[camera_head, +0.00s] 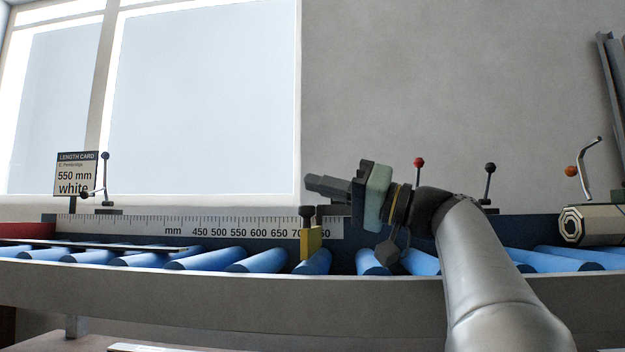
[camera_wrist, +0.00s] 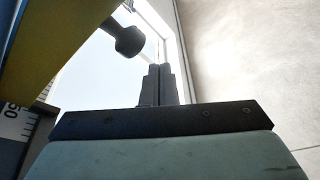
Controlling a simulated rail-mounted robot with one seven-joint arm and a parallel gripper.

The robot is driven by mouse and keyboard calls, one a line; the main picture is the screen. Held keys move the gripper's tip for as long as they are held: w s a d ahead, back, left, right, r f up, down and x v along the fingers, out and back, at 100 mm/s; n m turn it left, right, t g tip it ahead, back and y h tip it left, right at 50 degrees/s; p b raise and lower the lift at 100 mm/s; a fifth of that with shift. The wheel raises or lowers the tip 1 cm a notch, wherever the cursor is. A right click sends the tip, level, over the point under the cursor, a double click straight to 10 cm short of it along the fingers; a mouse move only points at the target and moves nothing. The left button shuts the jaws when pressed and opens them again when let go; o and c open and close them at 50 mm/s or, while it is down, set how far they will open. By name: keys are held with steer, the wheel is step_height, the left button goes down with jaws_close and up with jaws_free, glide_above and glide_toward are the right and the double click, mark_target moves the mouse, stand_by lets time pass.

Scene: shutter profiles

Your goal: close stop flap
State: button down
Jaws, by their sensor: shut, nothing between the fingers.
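The stop flap (camera_head: 311,243) is a yellow plate standing upright at the scale over the blue rollers, with a dark knob (camera_head: 306,212) on top. In the wrist view the yellow flap (camera_wrist: 50,40) fills the upper left, and its dark round knob (camera_wrist: 129,41) sticks out toward the middle. My gripper (camera_head: 312,187) is shut and empty, pointing left, just above the knob in the head view. In the wrist view its closed fingers (camera_wrist: 159,80) appear to the right of the knob, with a visible gap. Whether they touch cannot be told from the head view.
A millimetre scale (camera_head: 150,224) runs behind the roller conveyor (camera_head: 195,283). A dark flat profile (camera_head: 100,246) lies on the left rollers. A length card (camera_head: 76,174) reads 550 mm white. Red-knobbed (camera_head: 419,163) and black-knobbed (camera_head: 490,168) levers stand behind my arm. A pale octagonal roll (camera_head: 590,226) lies right.

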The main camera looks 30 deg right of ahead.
stand_by(0.4)
step_height(320, 180, up, 5)
steer(key=p, duration=0.4)
steer(key=w+f+v, duration=0.1)
steer(key=v, duration=0.9)
steer(key=shift+w+d+f+p, duration=0.2)
steer(key=shift+d+f+p, duration=0.15)
steer(key=shift+d+p, duration=0.15)
